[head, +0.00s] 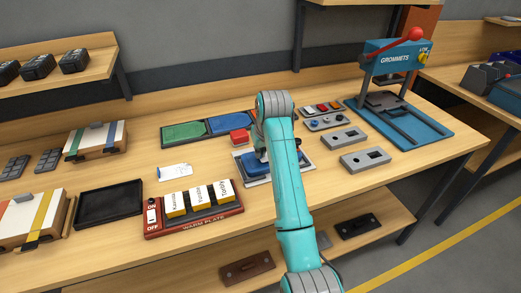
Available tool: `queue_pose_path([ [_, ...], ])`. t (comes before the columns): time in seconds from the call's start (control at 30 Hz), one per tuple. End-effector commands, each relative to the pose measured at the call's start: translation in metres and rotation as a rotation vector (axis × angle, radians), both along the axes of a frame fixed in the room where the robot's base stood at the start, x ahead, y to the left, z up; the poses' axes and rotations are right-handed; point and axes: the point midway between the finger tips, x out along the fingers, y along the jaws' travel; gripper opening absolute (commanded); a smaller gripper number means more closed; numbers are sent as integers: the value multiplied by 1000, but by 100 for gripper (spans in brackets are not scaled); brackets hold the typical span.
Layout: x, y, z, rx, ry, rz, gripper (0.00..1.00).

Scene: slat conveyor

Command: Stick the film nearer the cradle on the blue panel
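A blue panel (256,171) lies in a pale grey cradle (251,183) at the middle of the bench, partly hidden by my arm. My gripper (261,157) is low over the panel; its fingers are mostly hidden behind my teal arm, so I cannot tell whether it is open or holds anything. Behind the cradle, a dark-framed row holds a flat green piece (184,133), a flat blue piece (228,123) and an orange piece partly behind my arm. A small white piece (175,171) lies left of the cradle. I cannot make out which piece is a film.
The warm plate (195,222), bearing yellow-and-white blocks, is in front left, beside an empty black tray (109,205). Grey fixtures (365,159) and the blue grommet press (397,60) stand to the right.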

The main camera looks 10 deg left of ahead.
Motion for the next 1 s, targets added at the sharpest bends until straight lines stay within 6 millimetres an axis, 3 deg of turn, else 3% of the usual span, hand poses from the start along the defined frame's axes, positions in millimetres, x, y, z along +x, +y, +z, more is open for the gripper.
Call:
queue_pose_path([
  [1.0, 0, 0, -5, 0, 0, 0, 0],
])
